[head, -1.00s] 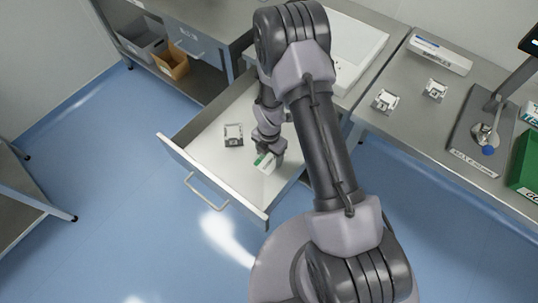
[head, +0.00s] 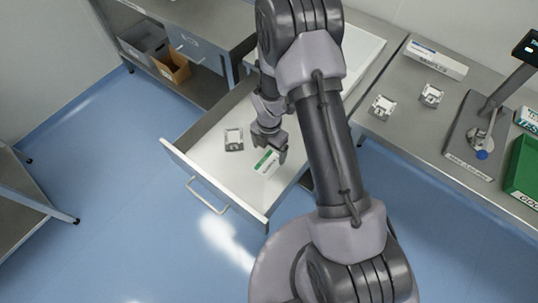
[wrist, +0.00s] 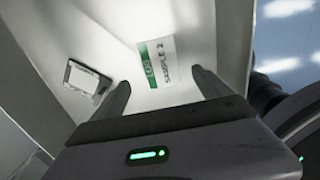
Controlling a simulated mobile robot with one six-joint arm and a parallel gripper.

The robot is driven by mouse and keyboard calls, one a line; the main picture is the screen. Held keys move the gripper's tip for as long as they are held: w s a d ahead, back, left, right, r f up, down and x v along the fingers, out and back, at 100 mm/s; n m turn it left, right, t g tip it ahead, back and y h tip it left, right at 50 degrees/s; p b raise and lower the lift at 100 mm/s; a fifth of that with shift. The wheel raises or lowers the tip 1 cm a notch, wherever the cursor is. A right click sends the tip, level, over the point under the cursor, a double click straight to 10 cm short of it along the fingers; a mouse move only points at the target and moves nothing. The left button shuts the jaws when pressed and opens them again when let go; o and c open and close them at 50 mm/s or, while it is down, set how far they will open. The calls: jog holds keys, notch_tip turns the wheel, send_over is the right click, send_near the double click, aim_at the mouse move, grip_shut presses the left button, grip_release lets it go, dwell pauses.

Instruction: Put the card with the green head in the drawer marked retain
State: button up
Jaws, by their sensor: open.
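The white card with the green head (head: 266,162) lies flat in the open drawer (head: 213,186). In the wrist view the card (wrist: 176,62) reads "SAMPLE 2", with the green strip at its left end. My gripper (head: 269,150) is just above and behind the card in the head view. In the wrist view my gripper (wrist: 160,88) has its two fingers spread apart, with the card beyond and between the tips; nothing is held. The drawer's own marking cannot be read here.
A small metal-and-white piece (head: 234,139) lies in the drawer left of the card; it also shows in the wrist view (wrist: 86,80). A closed drawer (head: 196,46) and two bins stand at the back left. The bench at right holds a stand (head: 481,140) and a green bin (head: 524,170).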

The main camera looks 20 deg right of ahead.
jog(key=s+a+r+m+t+p, duration=0.1)
jog(key=s+r+m+t, duration=0.2)
jog(key=r+m, duration=1.7)
jog(key=s+a+r+m+t+y, duration=0.2)
jog(key=s+r+m, duration=0.7)
jog(key=s+r, duration=0.7)
notch_tip(320, 180, up, 4)
jog(key=shift+a+f+m+t, duration=0.15)
jog(key=shift+a+m+t, duration=0.15)
jog(key=shift+a+t, duration=0.1)
notch_tip(320, 180, down, 8)
jog(key=b, duration=0.8)
jog(key=shift+f, duration=0.15)
